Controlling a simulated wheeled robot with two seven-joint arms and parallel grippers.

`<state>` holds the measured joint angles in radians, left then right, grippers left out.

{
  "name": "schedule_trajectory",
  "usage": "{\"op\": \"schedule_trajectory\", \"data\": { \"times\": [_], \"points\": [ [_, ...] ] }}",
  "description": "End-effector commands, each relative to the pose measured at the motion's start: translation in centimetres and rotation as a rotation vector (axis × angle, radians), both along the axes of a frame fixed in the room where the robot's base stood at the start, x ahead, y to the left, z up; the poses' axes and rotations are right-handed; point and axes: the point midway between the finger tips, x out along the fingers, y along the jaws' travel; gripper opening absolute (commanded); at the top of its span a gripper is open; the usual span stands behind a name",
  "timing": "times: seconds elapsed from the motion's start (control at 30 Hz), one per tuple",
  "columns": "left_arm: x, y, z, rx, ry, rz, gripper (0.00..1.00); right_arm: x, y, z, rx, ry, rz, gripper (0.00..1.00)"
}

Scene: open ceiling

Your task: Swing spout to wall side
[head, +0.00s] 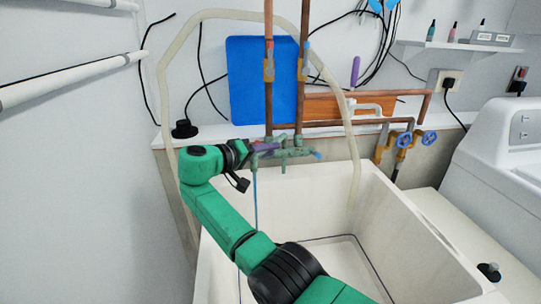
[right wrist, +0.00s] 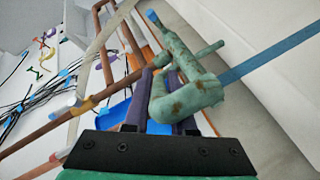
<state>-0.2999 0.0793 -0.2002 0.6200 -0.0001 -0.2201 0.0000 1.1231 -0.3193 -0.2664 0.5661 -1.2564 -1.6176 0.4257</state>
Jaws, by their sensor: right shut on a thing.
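The corroded green faucet (head: 298,152) is on the back wall above the white sink. Its spout (right wrist: 195,97) is a bent, crusty green pipe in the right wrist view. A thin blue strand, which looks like water, runs from the spout in both views. My right gripper (head: 262,148) reaches the left part of the faucet. Its purple fingers (right wrist: 163,100) are shut on the spout, which partly covers them in the right wrist view. My left gripper is not in view.
The white sink basin (head: 410,235) is below. Copper pipes (head: 303,95) rise behind the faucet, with blue-handled valves (head: 404,140) to the right. A pale hose (head: 165,95) arches around the faucet. A blue board (head: 248,85) and a white washer (head: 495,150) stand nearby.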

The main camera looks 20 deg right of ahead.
Motion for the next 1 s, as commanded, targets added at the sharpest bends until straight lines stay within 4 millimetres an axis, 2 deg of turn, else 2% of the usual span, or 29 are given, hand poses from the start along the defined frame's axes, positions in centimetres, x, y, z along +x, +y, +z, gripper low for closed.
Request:
{"op": "schedule_trajectory", "data": {
  "times": [0.03,0.63,0.67,0.7,0.73,1.0],
  "points": [
    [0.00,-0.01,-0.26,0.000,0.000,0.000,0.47,-0.03,-0.05,-0.47,0.002,0.010,-0.014,0.00],
    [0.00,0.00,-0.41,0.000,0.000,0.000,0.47,0.04,-0.05,-0.68,0.005,0.015,-0.040,0.00],
    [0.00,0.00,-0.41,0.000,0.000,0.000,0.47,0.04,-0.05,-0.68,0.005,0.015,-0.040,0.35],
    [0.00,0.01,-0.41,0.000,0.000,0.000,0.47,0.05,-0.04,-0.63,0.004,0.014,-0.038,0.51],
    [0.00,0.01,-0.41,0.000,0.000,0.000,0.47,0.06,-0.04,-0.60,0.004,0.013,-0.038,0.53],
    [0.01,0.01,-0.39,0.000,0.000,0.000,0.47,0.12,0.06,-0.32,0.002,0.008,-0.034,0.53]
  ]
}}
